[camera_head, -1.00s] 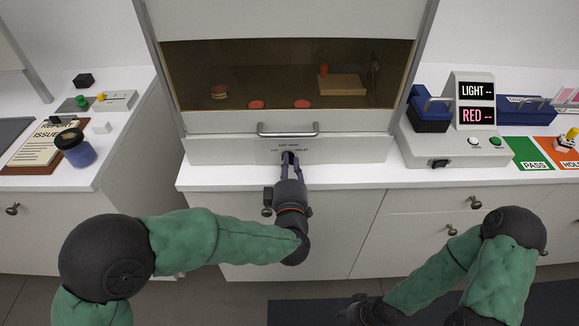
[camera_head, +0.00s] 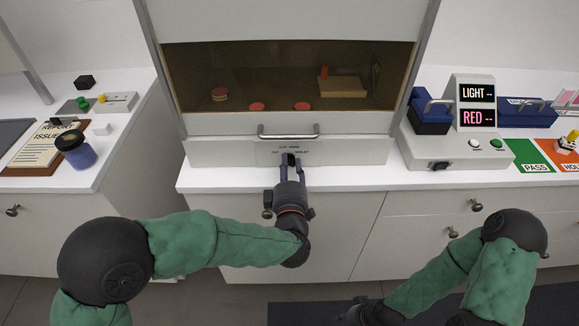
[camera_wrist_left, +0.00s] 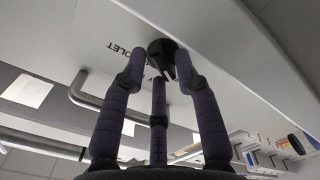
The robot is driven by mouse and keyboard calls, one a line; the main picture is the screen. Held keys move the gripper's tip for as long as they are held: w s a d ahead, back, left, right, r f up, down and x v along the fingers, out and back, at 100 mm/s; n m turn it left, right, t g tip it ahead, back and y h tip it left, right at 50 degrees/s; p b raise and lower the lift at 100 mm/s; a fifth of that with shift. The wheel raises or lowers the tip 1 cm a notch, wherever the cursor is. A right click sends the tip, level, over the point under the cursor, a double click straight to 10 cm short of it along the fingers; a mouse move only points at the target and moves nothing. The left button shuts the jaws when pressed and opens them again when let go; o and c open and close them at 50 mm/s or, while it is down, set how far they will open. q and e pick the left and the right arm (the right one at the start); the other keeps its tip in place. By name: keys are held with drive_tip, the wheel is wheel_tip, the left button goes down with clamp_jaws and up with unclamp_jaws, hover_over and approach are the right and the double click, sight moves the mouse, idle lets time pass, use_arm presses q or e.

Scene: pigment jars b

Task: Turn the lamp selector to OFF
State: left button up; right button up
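The lamp selector is a small black knob (camera_head: 291,157) on the pale front panel of the cabinet, below the handle. Small labels surround it; OFF appears on its left and VIOLET on its right. Which label it points to is too small to tell. The knob also shows in the left wrist view (camera_wrist_left: 161,52), beside the VIOLET lettering. My left gripper (camera_head: 291,167) is in front of the knob, its fingers spread apart on either side of it; it looks clear of the knob. My right gripper (camera_head: 358,311) hangs low at the bottom edge, its fingers unclear.
A metal bar handle (camera_head: 288,131) sits just above the knob. The white counter edge (camera_head: 230,183) runs below the panel. A light box (camera_head: 475,103) reading LIGHT and RED stands at right.

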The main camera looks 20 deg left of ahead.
use_arm(q)
drive_tip(key=v, duration=1.2)
drive_tip(key=shift+s, duration=0.1)
use_arm(e)
drive_tip(key=shift+s, duration=0.1)
idle(0.3)
